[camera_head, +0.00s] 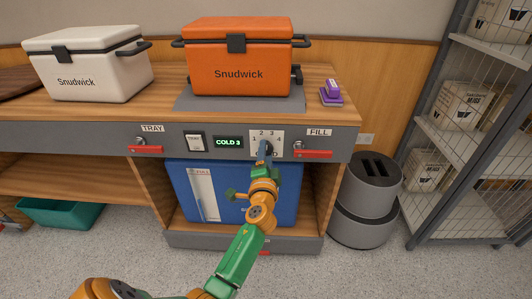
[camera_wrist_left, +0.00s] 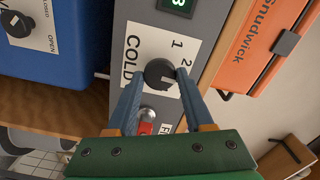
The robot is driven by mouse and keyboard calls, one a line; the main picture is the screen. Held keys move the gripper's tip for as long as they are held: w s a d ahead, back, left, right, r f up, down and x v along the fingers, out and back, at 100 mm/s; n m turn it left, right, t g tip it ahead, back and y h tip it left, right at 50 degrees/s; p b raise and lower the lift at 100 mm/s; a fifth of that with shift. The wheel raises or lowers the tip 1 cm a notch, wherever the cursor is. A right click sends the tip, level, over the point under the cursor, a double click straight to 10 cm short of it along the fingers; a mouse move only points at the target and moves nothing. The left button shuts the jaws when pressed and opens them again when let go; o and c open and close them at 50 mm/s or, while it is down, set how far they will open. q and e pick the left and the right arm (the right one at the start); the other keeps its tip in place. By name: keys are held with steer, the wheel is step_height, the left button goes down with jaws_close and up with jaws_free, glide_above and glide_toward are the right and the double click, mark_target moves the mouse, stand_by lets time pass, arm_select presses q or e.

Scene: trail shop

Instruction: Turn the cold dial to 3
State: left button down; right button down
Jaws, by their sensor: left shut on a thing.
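The cold dial is a black round knob (camera_wrist_left: 159,75) on a white plate (camera_head: 277,140) marked with numbers, on the grey front panel of the counter. My left gripper (camera_head: 264,150) is at the dial, its two blue-grey fingers shut on the knob's sides, as the left wrist view also shows (camera_wrist_left: 158,88). The fingers hide much of the knob in the head view. The display (camera_head: 228,142) left of the dial reads "COLD 3" in green. My right gripper is in neither view.
Left of the display is a white rocker switch (camera_head: 195,142). Red handles marked TRAY (camera_head: 142,150) and FILL (camera_head: 313,154) flank the controls. An orange Snudwick cooler (camera_head: 240,62) and a white one (camera_head: 88,65) stand on the counter. A blue box (camera_head: 200,190) sits beneath.

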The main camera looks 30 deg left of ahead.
arm_select(q)
steer(key=shift+m+p, duration=0.35)
steer(key=shift+m, duration=1.35)
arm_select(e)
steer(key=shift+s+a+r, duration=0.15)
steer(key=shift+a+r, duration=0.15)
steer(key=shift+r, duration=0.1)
arm_select(q)
steer(key=shift+m, duration=0.3)
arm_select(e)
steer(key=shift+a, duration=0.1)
arm_select(q)
steer(key=shift+c, duration=1.4)
jaws_free()
steer(key=shift+s, duration=0.1)
steer(key=v, duration=0.6)
steer(key=shift+s+d, duration=0.25)
steer(key=shift+s, duration=0.05)
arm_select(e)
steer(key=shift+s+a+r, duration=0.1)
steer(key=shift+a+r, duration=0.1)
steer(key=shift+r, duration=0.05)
